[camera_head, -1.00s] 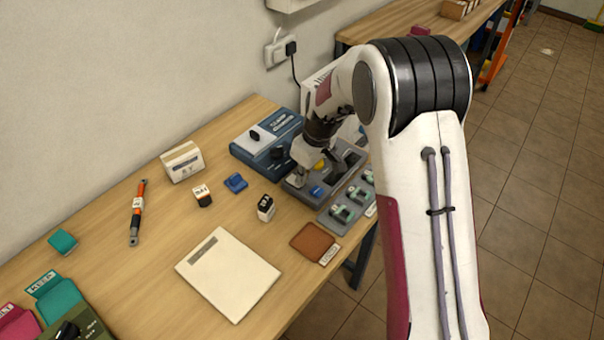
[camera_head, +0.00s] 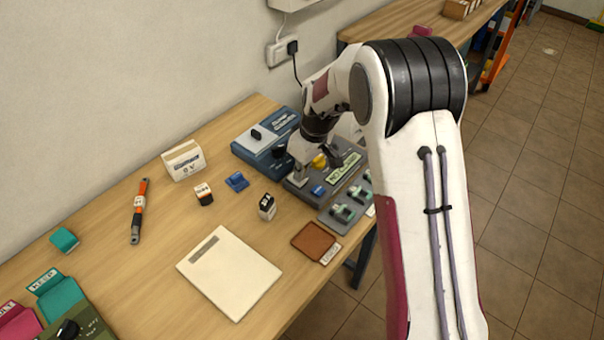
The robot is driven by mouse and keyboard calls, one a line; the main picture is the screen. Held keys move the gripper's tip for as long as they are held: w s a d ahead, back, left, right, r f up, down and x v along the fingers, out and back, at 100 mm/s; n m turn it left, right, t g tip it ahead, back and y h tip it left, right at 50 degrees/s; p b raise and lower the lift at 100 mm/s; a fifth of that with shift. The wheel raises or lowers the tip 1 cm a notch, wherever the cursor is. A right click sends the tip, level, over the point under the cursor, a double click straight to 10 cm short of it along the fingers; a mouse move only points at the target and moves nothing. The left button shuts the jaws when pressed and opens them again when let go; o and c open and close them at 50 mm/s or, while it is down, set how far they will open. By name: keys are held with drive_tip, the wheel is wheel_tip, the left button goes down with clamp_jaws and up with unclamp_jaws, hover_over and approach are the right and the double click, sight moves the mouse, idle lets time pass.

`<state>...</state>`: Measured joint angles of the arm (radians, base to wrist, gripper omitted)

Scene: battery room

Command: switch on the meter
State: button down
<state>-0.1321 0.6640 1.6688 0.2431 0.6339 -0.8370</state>
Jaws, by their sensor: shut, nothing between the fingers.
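The meter looks to be the grey box (camera_head: 299,189) at the back right of the bench. Its display (camera_head: 346,168) is pale green with dark marks, too small to read. A yellow button (camera_head: 319,161) and a small blue part (camera_head: 317,190) show on its top. My gripper (camera_head: 300,178) is shut and empty, low over the left part of the box. I cannot tell whether the fingertips touch it. My gripper and wrist hide part of its top.
A blue unit (camera_head: 262,150) with black knobs stands behind. A grey panel (camera_head: 331,217) with green-and-black parts lies in front. A black-and-white block (camera_head: 267,207), blue piece (camera_head: 237,181), brown pad (camera_head: 311,241) and white board (camera_head: 229,273) lie left and nearer. Bare wood lies between them.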

drive_tip(key=shift+r, duration=0.1)
idle(0.3)
drive_tip(key=shift+v, duration=0.9)
drive_tip(key=s+d+v, duration=0.1)
drive_tip(key=v, duration=1)
drive_tip(key=shift+s+d, duration=0.2)
drive_tip(key=shift+d, duration=0.05)
drive_tip(key=shift+r+m, duration=0.15)
drive_tip(key=shift+m, duration=0.15)
drive_tip(key=s+d+r+m+t, duration=0.1)
drive_tip(key=s+d+r+m, duration=0.1)
drive_tip(key=s, duration=0.8)
drive_tip(key=s+d+r+m+t+h, duration=0.1)
drive_tip(key=s+d+r+m, duration=0.2)
drive_tip(key=s, duration=0.8)
drive_tip(key=s+d+r+m+t+h, duration=0.1)
drive_tip(key=s+d+r+m, duration=0.2)
drive_tip(key=s, duration=0.8)
drive_tip(key=shift+r+t, duration=0.3)
drive_tip(key=shift+r, duration=1)
